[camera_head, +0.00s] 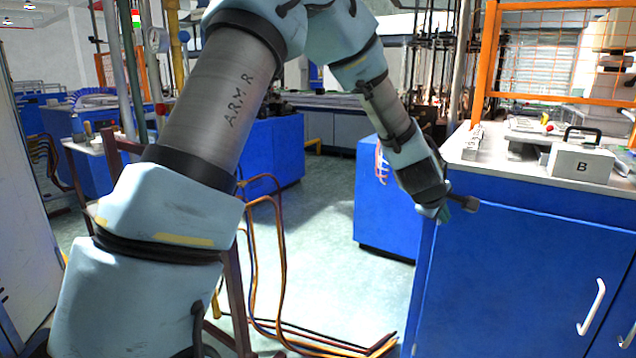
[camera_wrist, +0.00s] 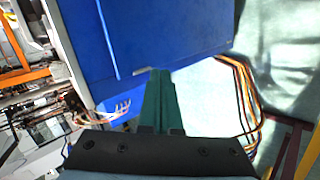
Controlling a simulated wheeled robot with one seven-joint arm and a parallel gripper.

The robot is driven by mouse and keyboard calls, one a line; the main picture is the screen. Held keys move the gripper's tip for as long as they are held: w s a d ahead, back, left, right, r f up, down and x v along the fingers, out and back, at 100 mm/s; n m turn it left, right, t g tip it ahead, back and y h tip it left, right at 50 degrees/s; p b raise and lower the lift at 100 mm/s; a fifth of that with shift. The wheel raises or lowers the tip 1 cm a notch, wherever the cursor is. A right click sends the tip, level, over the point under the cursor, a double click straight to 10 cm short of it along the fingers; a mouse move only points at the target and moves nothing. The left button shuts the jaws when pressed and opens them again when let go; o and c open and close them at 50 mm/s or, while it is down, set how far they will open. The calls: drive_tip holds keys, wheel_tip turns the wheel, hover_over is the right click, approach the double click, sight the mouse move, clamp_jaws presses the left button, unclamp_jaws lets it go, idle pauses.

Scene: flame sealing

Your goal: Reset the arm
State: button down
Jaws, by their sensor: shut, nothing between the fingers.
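My arm reaches up from the lower left of the head view, bends at the top, and comes down toward the middle right. My gripper (camera_head: 443,212) is at its end, in front of the left edge of the blue cabinet (camera_head: 520,270). In the wrist view my gripper (camera_wrist: 158,85) shows two green fingers pressed together with nothing between them. The blue cabinet (camera_wrist: 150,35) fills the upper middle of that view beyond the fingertips. In the head view the fingertips are small, and I cannot tell whether they touch the cabinet.
Orange and dark cables (camera_head: 280,250) hang and run along the floor beside my arm. Open floor (camera_head: 330,240) lies between the cabinets.

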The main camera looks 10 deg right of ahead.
drive_tip(key=w+a+r+m+y+p, duration=0.1)
drive_tip(key=a+m+y, duration=0.1)
drive_tip(key=a, duration=1.1)
drive_tip(key=w+a+r+m+y+p, duration=0.1)
drive_tip(key=w+a+m+y, duration=0.1)
drive_tip(key=a, duration=1.1)
drive_tip(key=s+a+m+g+y, duration=0.1)
drive_tip(key=s+a, duration=0.2)
drive_tip(key=a, duration=0.4)
drive_tip(key=s+a+m+g+y+p, duration=0.1)
drive_tip(key=s+a, duration=0.3)
drive_tip(key=a, duration=0.3)
drive_tip(key=s+a+r+g+y+p, duration=0.1)
drive_tip(key=s+a, duration=0.3)
drive_tip(key=a, duration=0.4)
drive_tip(key=shift+s+m+g+y, duration=0.15)
drive_tip(key=shift+m+g+y, duration=0.25)
drive_tip(key=shift+y, duration=0.1)
drive_tip(key=shift+a+r, duration=0.1)
